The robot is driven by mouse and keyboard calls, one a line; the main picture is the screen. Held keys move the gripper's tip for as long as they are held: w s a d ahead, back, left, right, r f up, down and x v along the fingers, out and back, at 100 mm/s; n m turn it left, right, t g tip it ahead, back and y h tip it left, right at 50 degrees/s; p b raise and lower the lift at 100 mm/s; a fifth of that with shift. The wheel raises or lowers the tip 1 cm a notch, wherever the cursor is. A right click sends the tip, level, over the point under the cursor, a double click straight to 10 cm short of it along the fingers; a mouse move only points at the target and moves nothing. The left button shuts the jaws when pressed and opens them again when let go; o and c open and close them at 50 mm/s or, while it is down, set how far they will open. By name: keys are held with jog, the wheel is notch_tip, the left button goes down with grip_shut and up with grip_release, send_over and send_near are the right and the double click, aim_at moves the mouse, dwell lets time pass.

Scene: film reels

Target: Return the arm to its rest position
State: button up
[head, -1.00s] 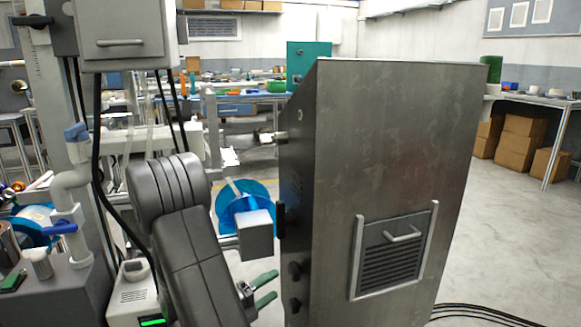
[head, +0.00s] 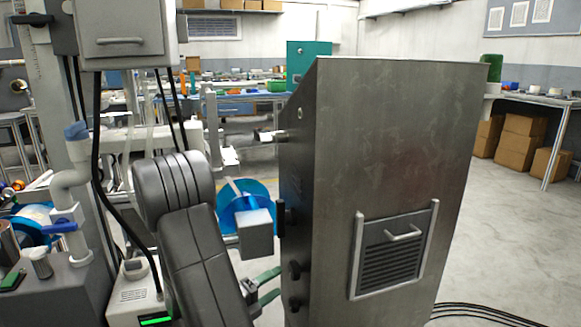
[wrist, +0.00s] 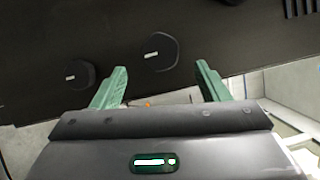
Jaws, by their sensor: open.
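My gripper (head: 268,285) has green fingers and shows low in the head view, just left of the tall metal cabinet (head: 395,160). My dark grey arm rises to its left and partly hides it. In the wrist view my gripper (wrist: 160,88) has its two fingers well apart, with nothing held between them. A dark panel with round black knobs (wrist: 161,52) lies beyond the fingertips. I cannot tell whether the fingertips touch it.
A blue film reel (head: 245,203) sits behind a grey box (head: 256,235) at the cabinet's left side. A white unit with a green light (head: 140,300) stands left of my arm. Black cables (head: 490,314) lie on the floor at right. Open floor lies beyond the cabinet.

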aim_at(291, 273)
jog(key=b+x, duration=0.1)
jog(key=x, duration=0.4)
jog(key=shift+w+d, duration=0.25)
jog(key=shift+d, duration=0.1)
jog(key=shift+s+a+r+n, duration=0.1)
jog(key=shift+a+r+n, duration=0.1)
jog(key=shift+n, duration=0.6)
jog(key=shift+r+n+g+y+p, duration=0.2)
jog(key=shift+n+g+y+p, duration=0.25)
jog(key=shift+n+p, duration=0.45)
jog(key=n+g+p, duration=0.1)
jog(key=n+p, duration=0.1)
jog(key=p, duration=0.2)
jog(key=shift+r+n+y, duration=0.2)
jog(key=shift+n+y, duration=0.15)
jog(key=shift+n, duration=0.05)
jog(key=n+g+p, duration=0.1)
jog(key=n+p, duration=0.1)
jog(key=p, duration=0.2)
jog(key=n+g+p, duration=0.1)
jog(key=n+p, duration=0.1)
jog(key=p, duration=0.2)
jog(key=shift+w+r+g, duration=0.15)
jog(key=shift+w+g, duration=0.05)
jog(key=shift+g, duration=0.15)
jog(key=shift+w+n+g+p, duration=0.1)
jog(key=shift+n+g+p, duration=0.8)
jog(key=shift+n+p, duration=0.85)
